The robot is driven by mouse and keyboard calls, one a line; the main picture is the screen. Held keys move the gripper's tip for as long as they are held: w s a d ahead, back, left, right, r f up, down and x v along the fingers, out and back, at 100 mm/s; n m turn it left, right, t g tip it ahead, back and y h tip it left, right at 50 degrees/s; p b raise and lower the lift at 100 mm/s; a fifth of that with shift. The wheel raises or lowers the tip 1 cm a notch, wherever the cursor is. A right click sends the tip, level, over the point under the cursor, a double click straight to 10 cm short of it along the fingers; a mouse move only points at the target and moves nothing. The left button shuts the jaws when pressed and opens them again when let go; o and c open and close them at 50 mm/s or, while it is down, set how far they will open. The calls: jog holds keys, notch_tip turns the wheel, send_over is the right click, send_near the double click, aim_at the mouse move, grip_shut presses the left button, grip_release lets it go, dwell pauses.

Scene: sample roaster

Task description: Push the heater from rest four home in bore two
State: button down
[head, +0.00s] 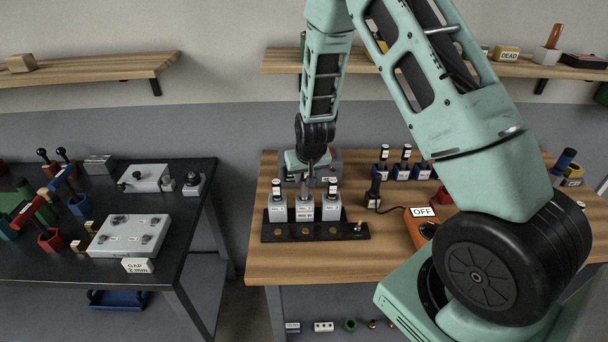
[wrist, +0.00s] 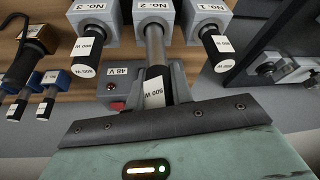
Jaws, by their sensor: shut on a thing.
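Three grey blocks stand in a row on a black base (head: 345,232). The middle block, No. 2 (wrist: 150,9), shows in the wrist view with the heater's bare metal rod (wrist: 155,46) standing out of its bore. The heater's black head (wrist: 154,86) has a white watt label and sits between my gripper's fingers. My gripper (head: 309,166) is shut on it, above the middle block (head: 304,208). A length of rod shows between head and block. The No. 3 block (wrist: 92,14) and No. 1 block (wrist: 206,12) hold heaters with their black heads close to the blocks.
A grey box marked 48 V (wrist: 116,92) with a red button stands behind the blocks. Several blue rests (head: 381,171) with black-headed heaters stand behind right. Bare wood (head: 290,264) lies in front.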

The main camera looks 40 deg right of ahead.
aim_at(304, 189)
jog(key=shift+f+b, duration=2.15)
jog(key=shift+f, duration=0.55)
jog(key=shift+r, duration=0.2)
jog(key=shift+r+p, duration=2.5)
jog(key=shift+r, duration=0.9)
jog(key=shift+f+b, duration=0.25)
jog(key=shift+b, duration=0.15)
jog(key=shift+f+b, duration=2.75)
jog(key=shift+f, duration=0.6)
jog(key=shift+r, duration=0.1)
